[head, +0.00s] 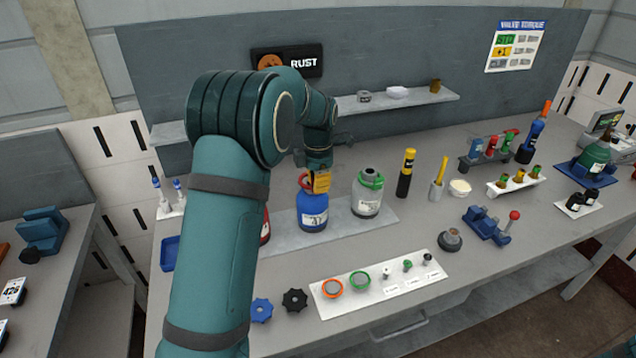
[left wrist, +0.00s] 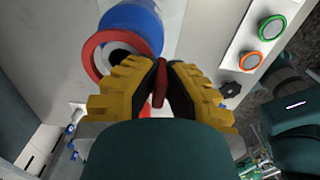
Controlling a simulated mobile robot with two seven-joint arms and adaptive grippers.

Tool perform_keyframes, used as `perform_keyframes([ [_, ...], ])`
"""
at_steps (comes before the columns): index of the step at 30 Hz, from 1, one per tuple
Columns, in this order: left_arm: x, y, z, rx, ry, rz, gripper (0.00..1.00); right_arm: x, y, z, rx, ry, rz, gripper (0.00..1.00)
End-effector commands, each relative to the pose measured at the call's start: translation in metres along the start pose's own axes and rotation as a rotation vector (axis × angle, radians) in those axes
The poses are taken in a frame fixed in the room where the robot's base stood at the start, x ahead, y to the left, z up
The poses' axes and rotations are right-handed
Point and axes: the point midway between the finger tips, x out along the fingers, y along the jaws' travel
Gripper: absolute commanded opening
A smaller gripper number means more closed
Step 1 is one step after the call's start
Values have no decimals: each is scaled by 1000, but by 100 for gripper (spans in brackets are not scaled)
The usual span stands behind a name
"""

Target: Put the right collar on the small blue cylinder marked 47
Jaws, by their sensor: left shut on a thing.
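The small blue cylinder (head: 313,217) stands upright on a grey mat; its label is too small to read. It also shows in the left wrist view (left wrist: 142,22). My left gripper (head: 320,186), with yellow fingers, is at the cylinder's top. In the left wrist view the left gripper (left wrist: 160,85) is shut on the tab of a red collar (left wrist: 91,58). The collar's ring is at the cylinder's top, with a dark opening showing through it; I cannot tell whether it is seated. My right gripper is not in view.
A grey cylinder (head: 367,197) with a green collar stands close on the right. A red cylinder (head: 265,228) is mostly hidden behind my left arm. A white board (head: 335,307) in front holds orange and green rings and small fittings. Knobs (head: 294,299) lie left of it.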

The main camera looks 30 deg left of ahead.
Motion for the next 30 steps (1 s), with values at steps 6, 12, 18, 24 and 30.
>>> perform_keyframes([
  [6, 1, 0, 0, 0, 0, 0, 0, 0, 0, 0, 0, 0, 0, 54],
  [12, 5, 0, 0, 0, 0, 0, 0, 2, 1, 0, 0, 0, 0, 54],
  [18, 10, 0, 0, 0, 0, 0, 0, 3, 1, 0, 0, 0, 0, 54],
  [24, 14, 0, 0, 0, 0, -1, 0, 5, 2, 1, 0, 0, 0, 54],
  [30, 16, 0, 0, 0, 0, 0, 30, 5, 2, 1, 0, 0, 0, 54],
])
